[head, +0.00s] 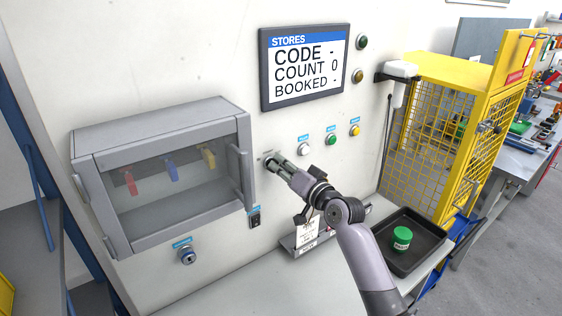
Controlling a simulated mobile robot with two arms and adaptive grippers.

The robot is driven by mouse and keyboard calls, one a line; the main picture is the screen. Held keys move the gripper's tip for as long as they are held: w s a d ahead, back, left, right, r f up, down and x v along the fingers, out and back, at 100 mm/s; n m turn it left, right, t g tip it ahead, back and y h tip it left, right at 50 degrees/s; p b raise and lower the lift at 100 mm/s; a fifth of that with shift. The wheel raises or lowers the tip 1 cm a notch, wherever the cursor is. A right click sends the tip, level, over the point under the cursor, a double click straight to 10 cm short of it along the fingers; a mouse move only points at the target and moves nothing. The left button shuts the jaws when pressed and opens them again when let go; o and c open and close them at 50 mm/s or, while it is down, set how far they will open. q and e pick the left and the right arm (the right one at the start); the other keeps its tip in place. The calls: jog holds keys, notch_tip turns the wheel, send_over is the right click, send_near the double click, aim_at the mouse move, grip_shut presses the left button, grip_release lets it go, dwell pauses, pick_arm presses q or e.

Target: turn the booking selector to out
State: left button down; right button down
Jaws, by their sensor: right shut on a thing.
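My right gripper (274,163) reaches up from the lower right to the wall, left of the white button. Its fingers are shut on the booking selector, a small knob that is mostly hidden by them. Which way the selector points cannot be seen. The stores screen (304,66) above it reads CODE -, COUNT 0 and BOOKED -. My left gripper is not in view.
A grey glass-fronted cabinet (165,110) with coloured keys is left of the gripper. White (304,149), green (331,139) and yellow (355,130) buttons are to its right. A black tray (432,252) holds a green-lidded container (402,238). A yellow cage (440,130) stands right.

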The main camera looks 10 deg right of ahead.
jog(key=shift+w+d+f+m+p, duration=0.1)
jog(key=shift+m+p, duration=0.2)
jog(key=shift+m, duration=0.65)
jog(key=shift+d+f+m+p, duration=0.1)
jog(key=shift+m+p, duration=0.2)
jog(key=shift+m, duration=0.65)
jog(key=c, duration=1.7)
grip_release()
jog(key=shift+o, duration=0.2)
jog(key=v, duration=1.2)
